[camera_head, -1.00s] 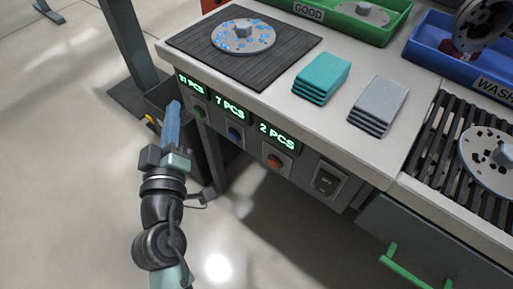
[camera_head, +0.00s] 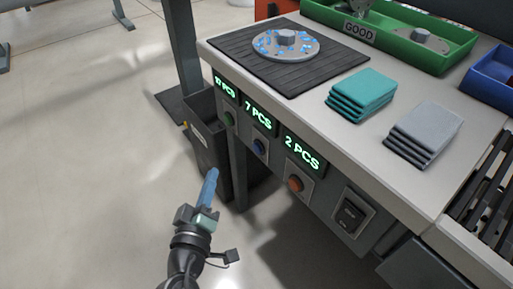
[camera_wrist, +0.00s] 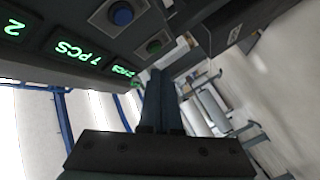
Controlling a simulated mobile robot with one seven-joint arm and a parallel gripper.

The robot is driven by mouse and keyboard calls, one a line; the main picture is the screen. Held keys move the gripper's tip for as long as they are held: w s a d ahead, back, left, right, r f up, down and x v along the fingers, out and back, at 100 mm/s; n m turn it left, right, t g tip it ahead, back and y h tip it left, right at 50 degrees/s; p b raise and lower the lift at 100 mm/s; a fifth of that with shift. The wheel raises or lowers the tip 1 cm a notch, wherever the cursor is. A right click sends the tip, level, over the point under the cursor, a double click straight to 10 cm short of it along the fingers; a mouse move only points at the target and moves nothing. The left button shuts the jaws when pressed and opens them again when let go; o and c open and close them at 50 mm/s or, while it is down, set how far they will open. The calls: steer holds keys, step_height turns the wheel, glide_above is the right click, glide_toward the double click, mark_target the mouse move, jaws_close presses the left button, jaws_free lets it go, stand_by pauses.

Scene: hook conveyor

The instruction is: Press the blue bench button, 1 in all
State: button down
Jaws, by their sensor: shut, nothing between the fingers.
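The blue button (camera_head: 259,147) sits on the bench's front panel, below the "7 PCS" display and between a green button (camera_head: 228,119) and an orange button (camera_head: 295,183). It also shows in the wrist view (camera_wrist: 121,14), near the top. My gripper (camera_head: 214,172) is shut and empty, its blue fingers together. It is in front of the panel, lower and to the left of the blue button, and apart from it. In the wrist view the fingers (camera_wrist: 158,78) point up the picture, nearer the green button's side.
A black rocker switch (camera_head: 350,215) is at the panel's right end. A dark bin (camera_head: 208,135) stands by the bench leg. The benchtop holds a mat with a speckled disc (camera_head: 286,43), teal cloths (camera_head: 362,92), grey cloths (camera_head: 423,130) and a green tray (camera_head: 400,38). Open floor lies left.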

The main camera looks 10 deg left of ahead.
mark_target(257, 148)
steer(key=w+d+p, duration=0.3)
steer(key=w+d, duration=0.2)
steer(key=w, duration=0.1)
steer(key=shift+w+d, duration=0.2)
steer(key=shift+w, duration=0.2)
steer(key=shift+w, duration=0.1)
stand_by(1.8)
steer(key=shift+w+d, duration=0.25)
steer(key=shift+w+d+p, duration=0.3)
steer(key=shift+w, duration=0.05)
stand_by(0.9)
steer(key=shift+s+a+b, duration=0.3)
steer(key=shift+s+a, duration=0.2)
steer(key=shift+s, duration=0.2)
steer(key=shift+a, duration=0.1)
